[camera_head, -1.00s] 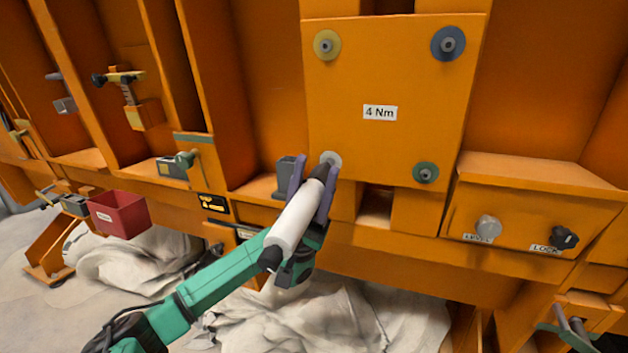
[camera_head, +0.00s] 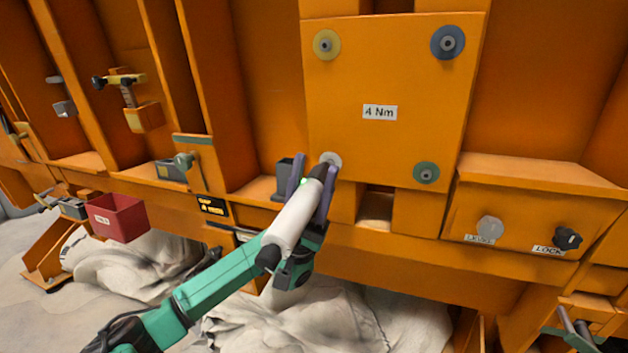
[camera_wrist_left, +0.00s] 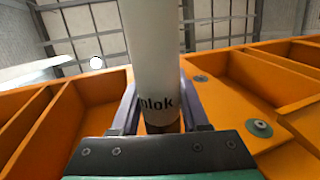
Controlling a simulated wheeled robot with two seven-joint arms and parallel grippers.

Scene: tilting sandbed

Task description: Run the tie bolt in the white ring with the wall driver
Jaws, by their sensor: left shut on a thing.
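The orange plate (camera_head: 400,90) marked 4 Nm carries a tie bolt in a ring at each corner. The white ring (camera_head: 331,159) is at its lower left, partly hidden by the driver's tip. The wall driver (camera_head: 292,220), a white cylinder with dark ends, also shows in the left wrist view (camera_wrist_left: 152,60). My left gripper (camera_head: 312,185) is shut on the driver and holds it tilted, its dark upper end at the white ring. I cannot tell whether the bit is seated on the bolt, which is hidden.
The other rings are yellow (camera_head: 326,45), blue (camera_head: 448,42) and green (camera_head: 426,173). A grey holder (camera_head: 285,180) stands close left of the gripper. A red bin (camera_head: 118,218) is at left, and a box with two knobs (camera_head: 530,215) at right.

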